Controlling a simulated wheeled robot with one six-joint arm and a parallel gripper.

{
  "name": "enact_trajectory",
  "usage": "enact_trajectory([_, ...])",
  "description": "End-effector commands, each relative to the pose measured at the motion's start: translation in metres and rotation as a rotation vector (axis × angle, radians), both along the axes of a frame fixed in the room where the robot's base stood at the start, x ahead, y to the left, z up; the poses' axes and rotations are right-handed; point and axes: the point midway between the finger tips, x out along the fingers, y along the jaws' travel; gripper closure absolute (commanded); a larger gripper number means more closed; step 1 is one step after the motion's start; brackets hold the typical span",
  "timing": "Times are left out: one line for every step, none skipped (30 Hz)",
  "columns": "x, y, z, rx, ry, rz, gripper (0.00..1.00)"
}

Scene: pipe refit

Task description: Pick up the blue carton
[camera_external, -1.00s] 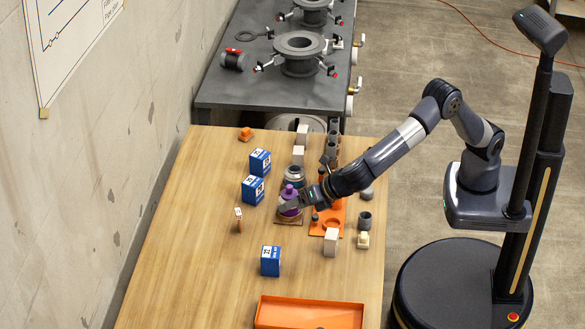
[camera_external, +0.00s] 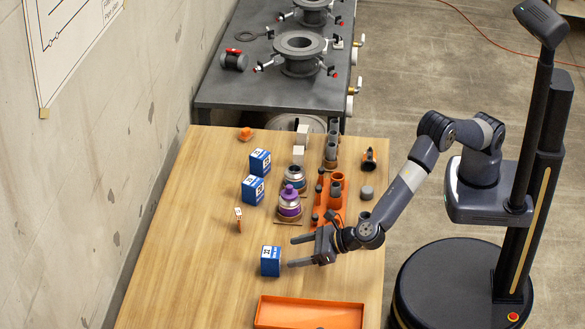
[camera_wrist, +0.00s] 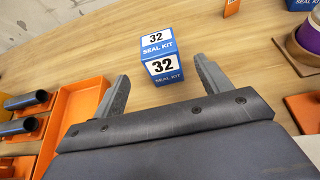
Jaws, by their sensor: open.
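Three blue cartons with white labels stand on the wooden table. The nearest blue carton (camera_external: 270,261) stands alone on the left of my gripper (camera_external: 307,251). In the wrist view this blue carton (camera_wrist: 161,58) reads "32 SEAL KIT" and stands upright just beyond the fingertips, centred in the gap. My gripper also shows in the wrist view (camera_wrist: 162,84), open and empty, with one finger on each side of the gap. The other two blue cartons, a far one (camera_external: 260,162) and a middle one (camera_external: 253,190), stand further back near the table's left side.
An orange tray (camera_external: 262,312) lies at the table's front. A purple-banded part (camera_external: 289,205) and an orange holder (camera_external: 337,205) with grey tubes stand behind my gripper. A small orange-and-white piece (camera_external: 239,220) stands left. The table around the nearest carton is clear.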

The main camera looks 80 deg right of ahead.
Motion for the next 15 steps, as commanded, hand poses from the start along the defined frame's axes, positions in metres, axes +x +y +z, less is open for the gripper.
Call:
enact_trajectory([0.006,-0.001,-0.002,0.000,0.000,-0.002,0.27])
enact_trajectory([0.009,-0.001,-0.003,0.001,0.000,-0.003,0.27])
enact_trajectory([0.012,-0.001,-0.004,0.000,0.000,-0.002,0.27])
enact_trajectory([0.013,0.000,-0.005,0.001,0.000,-0.001,0.27])
enact_trajectory([0.015,0.000,-0.005,0.001,0.000,-0.001,0.27])
enact_trajectory([0.016,0.000,-0.006,0.001,0.000,-0.001,0.27])
enact_trajectory([0.017,0.000,-0.006,0.001,0.000,-0.001,0.27])
enact_trajectory([0.019,0.000,-0.007,0.000,0.001,-0.001,0.27])
enact_trajectory([0.022,0.000,-0.008,0.001,0.001,-0.001,0.27])
enact_trajectory([0.025,0.000,-0.009,0.001,0.001,-0.002,0.27])
enact_trajectory([0.029,0.000,-0.010,0.001,0.001,-0.003,0.27])
enact_trajectory([0.034,-0.001,-0.012,0.001,0.001,-0.004,0.27])
enact_trajectory([0.038,-0.001,-0.013,0.000,0.001,-0.003,0.27])
enact_trajectory([0.041,0.000,-0.015,0.000,0.000,-0.003,0.27])
enact_trajectory([0.046,0.000,-0.017,0.001,0.000,-0.003,0.27])
